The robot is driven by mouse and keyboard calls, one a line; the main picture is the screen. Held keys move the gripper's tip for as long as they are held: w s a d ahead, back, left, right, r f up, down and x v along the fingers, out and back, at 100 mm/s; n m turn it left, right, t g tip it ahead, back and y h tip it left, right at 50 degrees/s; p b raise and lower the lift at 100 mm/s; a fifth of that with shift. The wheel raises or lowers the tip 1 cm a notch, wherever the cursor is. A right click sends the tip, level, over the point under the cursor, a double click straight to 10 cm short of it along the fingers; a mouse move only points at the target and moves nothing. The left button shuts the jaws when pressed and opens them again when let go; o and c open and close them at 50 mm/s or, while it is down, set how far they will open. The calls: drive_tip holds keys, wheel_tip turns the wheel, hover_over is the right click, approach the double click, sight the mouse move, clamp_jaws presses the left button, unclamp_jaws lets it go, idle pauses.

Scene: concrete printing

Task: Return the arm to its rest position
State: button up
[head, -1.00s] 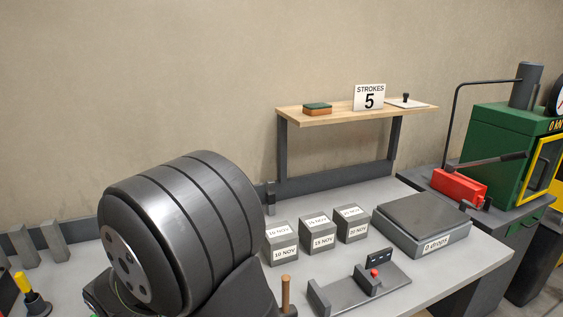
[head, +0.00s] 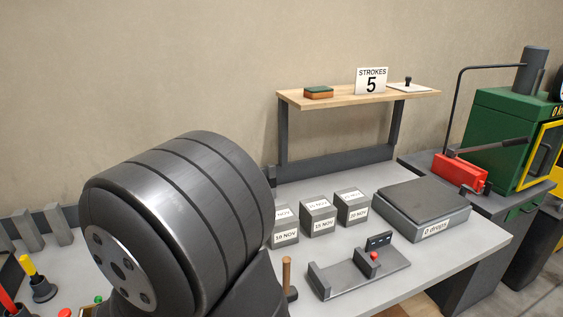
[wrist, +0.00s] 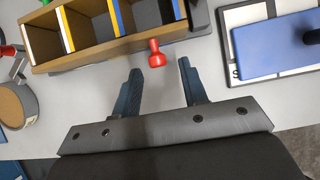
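My gripper (wrist: 158,82) shows in the wrist view with its two blue-grey fingers apart and nothing between them. It hangs above a grey bench surface. A red knob-shaped piece (wrist: 156,55) lies just beyond the fingertips, beside a wooden compartment box (wrist: 110,50), and looks apart from the fingers. In the head view my dark arm link fills the lower left, and my gripper is out of sight there.
Three dated grey cubes (head: 318,217) stand on the bench near a flat grey scale (head: 422,212) and a fixture with a red button (head: 360,273). A wooden shelf (head: 350,97) stands behind. A green machine (head: 505,125) is at right. A blue plate (wrist: 275,47) shows in the wrist view.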

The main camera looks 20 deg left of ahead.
drive_tip(key=shift+s+d+f+t+y, duration=0.2)
drive_tip(key=shift+f+t+y, duration=0.15)
drive_tip(key=shift+t+y, duration=0.2)
drive_tip(key=shift+s+d+f+t+y, duration=0.2)
drive_tip(key=shift+f+t+y, duration=0.15)
drive_tip(key=shift+t+y, duration=0.2)
idle(0.4)
drive_tip(key=shift+o, duration=0.2)
